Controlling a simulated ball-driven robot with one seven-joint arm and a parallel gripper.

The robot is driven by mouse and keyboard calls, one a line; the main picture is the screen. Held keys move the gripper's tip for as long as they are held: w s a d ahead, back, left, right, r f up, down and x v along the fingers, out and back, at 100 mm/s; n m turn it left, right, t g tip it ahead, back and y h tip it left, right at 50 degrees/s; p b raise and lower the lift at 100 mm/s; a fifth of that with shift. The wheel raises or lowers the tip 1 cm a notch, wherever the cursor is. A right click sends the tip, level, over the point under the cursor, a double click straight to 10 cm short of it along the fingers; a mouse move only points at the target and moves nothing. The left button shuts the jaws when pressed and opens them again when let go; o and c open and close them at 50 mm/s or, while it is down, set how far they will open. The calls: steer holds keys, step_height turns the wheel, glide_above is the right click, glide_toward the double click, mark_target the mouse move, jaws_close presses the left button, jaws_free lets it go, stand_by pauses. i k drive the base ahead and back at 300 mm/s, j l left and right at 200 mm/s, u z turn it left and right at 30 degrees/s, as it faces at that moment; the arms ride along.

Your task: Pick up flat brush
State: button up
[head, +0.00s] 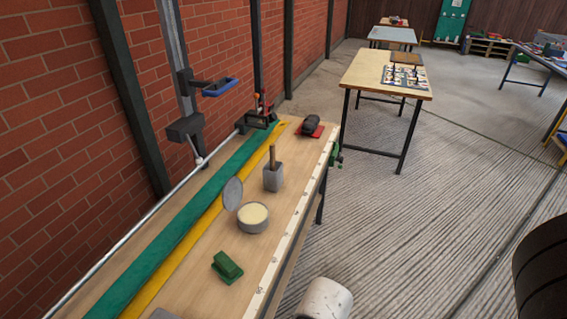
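No brush head shows clearly in the head view. A brown wooden handle (273,156) stands upright in a square grey holder (273,179) on the long wooden bench; it may be the flat brush, with its lower part hidden inside. A small green block-like object with a raised grip (227,266) lies nearer on the same bench; I cannot tell whether it is a brush. Between them stands a round grey tin (252,218) with pale contents and its lid tilted up. My gripper is not in view.
The bench (200,276) runs along a brick wall, with green and yellow strips on its wall side. A dark object on a red base (310,126) sits farther back. A pale cylinder (325,299) shows beside the bench at the bottom. Open floor (420,215) lies to the right.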

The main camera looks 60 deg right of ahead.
mark_target(272, 146)
steer(key=z, duration=1.05)
steer(key=i+l, duration=0.2)
steer(key=l, duration=0.2)
steer(key=i+l, duration=0.15)
steer(key=l, duration=0.2)
steer(key=i+l+u, duration=0.1)
steer(key=l, duration=0.3)
steer(key=i+l, duration=0.3)
